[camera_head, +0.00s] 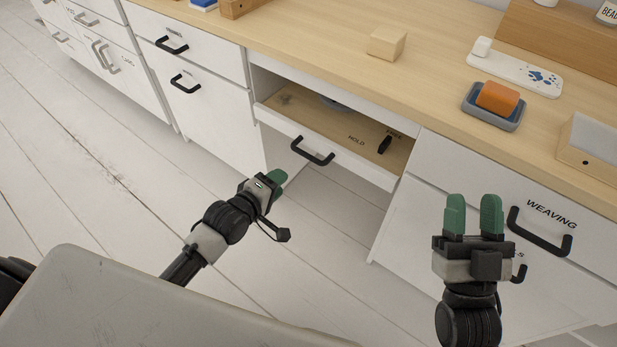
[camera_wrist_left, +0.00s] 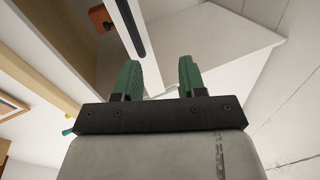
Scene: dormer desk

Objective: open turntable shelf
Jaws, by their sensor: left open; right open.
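The turntable shelf (camera_head: 335,131) is a wooden pull-out board under the desk top, marked HOLD, with a white front and a black bar handle (camera_head: 312,152). It stands partly out, its board showing. A blue-grey round piece (camera_head: 337,103) shows at its back, partly hidden by the desk top. My left gripper (camera_head: 277,178) is below and left of the handle, apart from it. In the left wrist view its green fingers (camera_wrist_left: 159,75) are spread with nothing between them. My right gripper (camera_head: 473,212) is open and empty, in front of the WEAVING drawer.
A small dark lever (camera_head: 385,145) stands on the shelf's right side. The WEAVING drawer handle (camera_head: 540,232) is close to my right gripper. A wooden block (camera_head: 386,43) and a tray with an orange block (camera_head: 497,97) sit on the desk top. Open floor lies below the shelf.

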